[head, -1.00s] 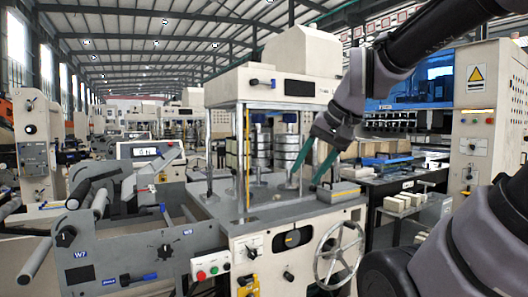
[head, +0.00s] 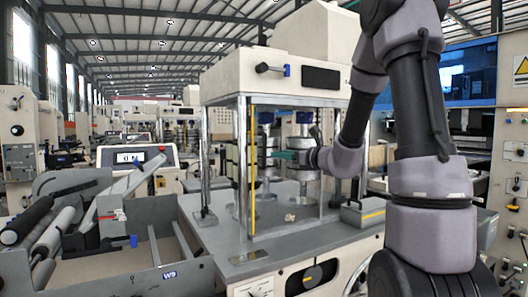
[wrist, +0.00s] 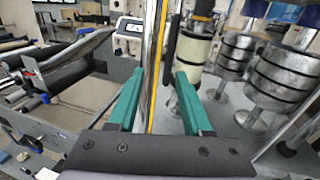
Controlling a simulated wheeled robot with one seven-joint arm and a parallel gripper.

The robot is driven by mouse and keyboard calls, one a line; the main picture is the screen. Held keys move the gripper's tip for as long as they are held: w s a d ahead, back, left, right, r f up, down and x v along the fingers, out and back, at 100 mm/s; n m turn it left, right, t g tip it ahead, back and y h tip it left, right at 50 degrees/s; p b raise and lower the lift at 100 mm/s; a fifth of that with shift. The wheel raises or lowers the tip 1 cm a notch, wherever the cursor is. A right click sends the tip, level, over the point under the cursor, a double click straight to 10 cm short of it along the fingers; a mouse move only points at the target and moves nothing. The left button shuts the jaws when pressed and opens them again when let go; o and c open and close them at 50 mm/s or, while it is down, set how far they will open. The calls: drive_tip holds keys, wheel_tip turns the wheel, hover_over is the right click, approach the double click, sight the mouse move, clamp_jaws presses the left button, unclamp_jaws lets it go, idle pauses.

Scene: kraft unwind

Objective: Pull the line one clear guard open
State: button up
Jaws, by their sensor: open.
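The clear guard is a see-through panel on the front of the near machine. Its upright yellow edge strip (head: 252,170) stands beside a chrome post (head: 242,150), and the guard looks shut. My gripper (head: 284,155) has teal fingers and is in front of the guard, pointing left toward the yellow strip. In the wrist view my gripper (wrist: 160,74) is open, with the yellow strip (wrist: 158,65) and the chrome post (wrist: 149,55) showing between the fingers. I cannot tell whether the fingers touch or reach around the strip.
Metal rollers (wrist: 240,70) stand behind the guard. A roller frame labelled W9 (head: 168,275) and a display (head: 131,156) are at left.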

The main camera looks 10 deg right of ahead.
sight(265, 164)
drive_tip(key=shift+m+t, duration=0.3)
drive_tip(key=shift+m, duration=0.1)
drive_tip(key=x, duration=0.3)
drive_tip(key=d+x, duration=0.1)
drive_tip(key=x, duration=0.3)
drive_tip(key=w+x, duration=0.1)
drive_tip(key=x, duration=0.3)
drive_tip(key=shift+w+d+f, duration=0.1)
drive_tip(key=shift+w+f, duration=0.05)
drive_tip(key=shift+f, duration=0.15)
drive_tip(key=shift+c, duration=0.3)
clamp_jaws()
idle(0.3)
